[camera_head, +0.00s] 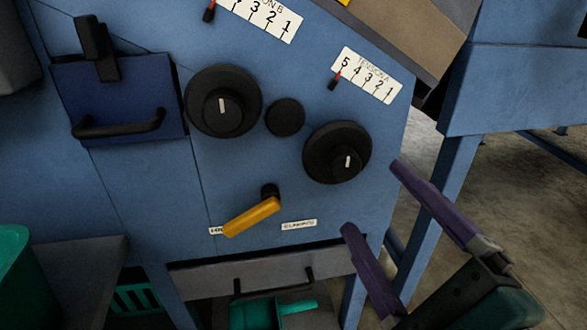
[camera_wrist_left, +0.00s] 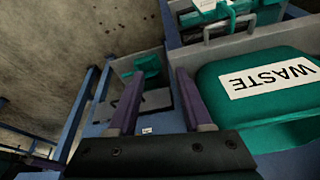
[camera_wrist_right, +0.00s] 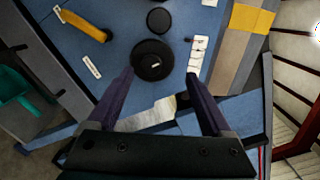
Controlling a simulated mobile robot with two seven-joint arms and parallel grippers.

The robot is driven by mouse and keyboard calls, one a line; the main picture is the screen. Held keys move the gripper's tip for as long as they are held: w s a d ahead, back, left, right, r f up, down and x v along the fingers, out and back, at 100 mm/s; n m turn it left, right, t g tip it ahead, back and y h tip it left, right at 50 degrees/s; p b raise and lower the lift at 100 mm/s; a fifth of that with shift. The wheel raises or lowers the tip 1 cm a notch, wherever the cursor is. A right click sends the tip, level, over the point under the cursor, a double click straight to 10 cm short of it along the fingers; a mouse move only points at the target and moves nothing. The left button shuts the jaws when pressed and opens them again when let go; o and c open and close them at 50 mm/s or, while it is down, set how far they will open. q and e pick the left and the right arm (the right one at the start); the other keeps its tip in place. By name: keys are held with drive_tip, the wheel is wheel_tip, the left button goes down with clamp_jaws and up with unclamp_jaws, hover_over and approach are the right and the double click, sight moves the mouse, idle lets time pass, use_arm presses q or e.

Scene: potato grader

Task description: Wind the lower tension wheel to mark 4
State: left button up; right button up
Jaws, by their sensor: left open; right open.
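Two black wheels sit on the blue panel in the head view. The lower one, the tension wheel (camera_head: 323,158), is at right, with a white mark on its hub; it also shows in the right wrist view (camera_wrist_right: 151,52). Above it is the Tension A scale (camera_head: 367,76), numbered 5 to 1, with a red-tipped pointer (camera_head: 335,80) by the 5 end. My right gripper (camera_head: 371,197) is open and empty, below and right of the wheel; in the right wrist view the wheel appears beyond its fingers (camera_wrist_right: 159,76). My left gripper (camera_wrist_left: 166,68) is open and empty, outside the head view.
The upper wheel (camera_head: 198,100), a small black disc (camera_head: 285,117) and a yellow lever (camera_head: 251,216) by two labels share the panel. A green waste bin (camera_wrist_left: 225,105) is beside my left gripper.

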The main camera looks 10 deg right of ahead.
sight(347, 169)
drive_tip(key=shift+m+h, duration=0.5)
drive_tip(key=shift+m, duration=0.2)
drive_tip(key=w+f, duration=0.1)
drive_tip(key=w, duration=0.2)
drive_tip(key=w+b, duration=0.1)
drive_tip(key=w, duration=0.3)
drive_tip(key=w+f, duration=0.1)
drive_tip(key=w, duration=0.2)
drive_tip(key=shift+w+d+f, duration=0.15)
drive_tip(key=shift+d+f, duration=0.1)
drive_tip(key=shift+f, duration=0.1)
clamp_jaws()
